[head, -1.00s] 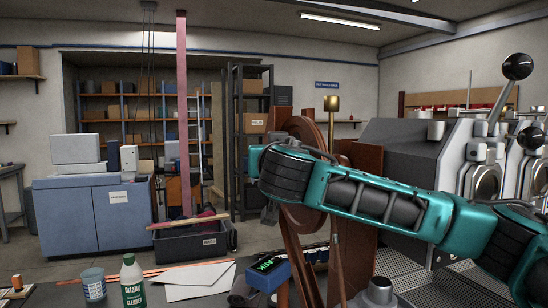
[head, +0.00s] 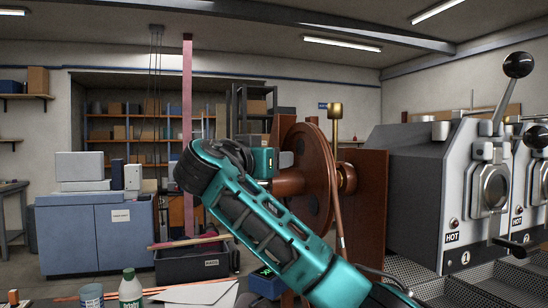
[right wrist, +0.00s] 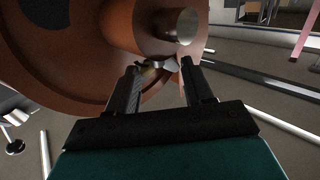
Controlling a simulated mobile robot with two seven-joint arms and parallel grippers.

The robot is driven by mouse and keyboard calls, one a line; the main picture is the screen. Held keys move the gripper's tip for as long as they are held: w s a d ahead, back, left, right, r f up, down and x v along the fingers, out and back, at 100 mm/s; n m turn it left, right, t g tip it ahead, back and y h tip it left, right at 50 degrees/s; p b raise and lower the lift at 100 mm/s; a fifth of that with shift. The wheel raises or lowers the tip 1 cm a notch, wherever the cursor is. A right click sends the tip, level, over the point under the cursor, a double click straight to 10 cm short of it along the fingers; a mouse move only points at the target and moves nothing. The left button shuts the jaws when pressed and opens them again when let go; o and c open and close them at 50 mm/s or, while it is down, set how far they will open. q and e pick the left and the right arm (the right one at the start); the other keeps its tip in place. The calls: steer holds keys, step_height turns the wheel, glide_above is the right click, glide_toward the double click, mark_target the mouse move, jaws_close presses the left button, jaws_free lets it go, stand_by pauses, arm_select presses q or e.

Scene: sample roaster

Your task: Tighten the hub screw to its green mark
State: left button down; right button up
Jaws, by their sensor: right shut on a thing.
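A large reddish-brown wheel (head: 312,190) stands upright on a brown panel in the head view. Its hub (head: 289,183) sticks out to the left; in the right wrist view the hub (right wrist: 150,25) ends in a grey round face. My right gripper (head: 285,159) is beside the wheel, just above the hub. In the right wrist view its two dark fingers (right wrist: 162,78) are on either side of a small pale metal piece, seemingly the hub screw (right wrist: 168,66), below the hub. The fingers partly hide it. I cannot make out a green mark. My left gripper is not in view.
A grey roaster (head: 420,185) with a black-knobbed lever stands right of the wheel. A dark bin (head: 190,267), a green-white bottle (head: 131,290) and a cup (head: 91,296) are at lower left.

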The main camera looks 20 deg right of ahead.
steer(key=shift+w+a+r+m+g+h+p, duration=0.1)
steer(key=shift+w+a+m+g+h+p, duration=0.05)
steer(key=shift+m+g+h+p, duration=0.95)
steer(key=shift+w+a+m+g+h+p, duration=0.15)
steer(key=shift+m+g+h+p, duration=0.5)
steer(key=shift+g, duration=0.85)
steer(key=shift+m+g, duration=0.4)
steer(key=shift+m, duration=0.05)
steer(key=shift+w+m+g+h+p, duration=0.2)
steer(key=shift+m+g+h+p, duration=0.35)
steer(key=shift+g, duration=0.25)
steer(key=o, duration=0.8)
steer(key=shift+c, duration=0.2)
